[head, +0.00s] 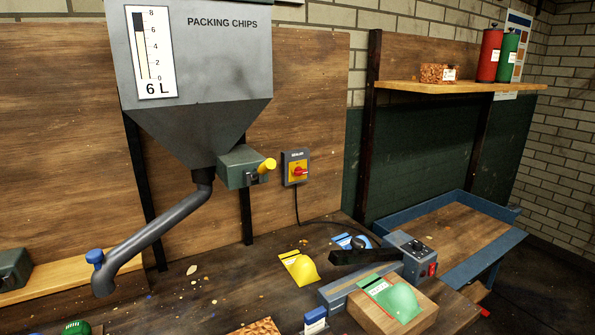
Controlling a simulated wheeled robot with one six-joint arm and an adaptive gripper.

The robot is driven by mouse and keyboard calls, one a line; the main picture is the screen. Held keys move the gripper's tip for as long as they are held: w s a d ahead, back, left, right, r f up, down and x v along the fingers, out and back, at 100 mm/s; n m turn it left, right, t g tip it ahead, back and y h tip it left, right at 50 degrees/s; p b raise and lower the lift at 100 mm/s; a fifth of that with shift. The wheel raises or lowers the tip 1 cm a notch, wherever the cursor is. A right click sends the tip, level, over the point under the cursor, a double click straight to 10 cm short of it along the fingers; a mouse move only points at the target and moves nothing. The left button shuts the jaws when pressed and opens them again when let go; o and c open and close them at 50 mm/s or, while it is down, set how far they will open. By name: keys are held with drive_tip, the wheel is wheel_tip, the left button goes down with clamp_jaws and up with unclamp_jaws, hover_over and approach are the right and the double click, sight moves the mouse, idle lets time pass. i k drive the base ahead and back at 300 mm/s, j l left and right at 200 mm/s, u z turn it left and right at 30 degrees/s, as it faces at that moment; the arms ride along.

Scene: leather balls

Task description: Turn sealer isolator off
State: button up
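The sealer isolator (296,168) is a small grey box on the wooden back panel, right of the hopper. It has a yellow plate and a red rotary handle (300,171), which looks roughly horizontal. Its small label and switch markings are too small to read surely. A dark cable runs from its underside down to the bench. On the bench, the sealer (411,252) has a grey-blue control box with a dark knob, a red switch and a black bar. My gripper is not in view.
A grey packing chips hopper (190,60) with a yellow-handled valve box (240,167) stands just left of the isolator. Yellow (298,268) and green (391,299) packed items lie on the bench. A blue-edged tray table (450,235) stands at right. The space before the isolator looks clear.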

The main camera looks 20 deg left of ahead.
sight(299, 171)
drive_tip(key=i+l+z, duration=0.75)
drive_tip(key=i, duration=0.2)
drive_tip(key=i+l+z, duration=0.15)
drive_tip(key=i, duration=0.55)
drive_tip(key=i+l+z, duration=0.15)
drive_tip(key=i, duration=0.55)
drive_tip(key=i+l+u, duration=0.1)
drive_tip(key=i+u, duration=0.3)
drive_tip(key=i+l+u, duration=0.15)
drive_tip(key=u, duration=0.3)
drive_tip(key=i+l+u, duration=0.55)
drive_tip(key=u, duration=0.25)
drive_tip(key=i+l+u, duration=0.15)
drive_tip(key=l, duration=0.15)
drive_tip(key=l+u, duration=0.2)
drive_tip(key=i+l+u, duration=0.15)
drive_tip(key=l, duration=0.3)
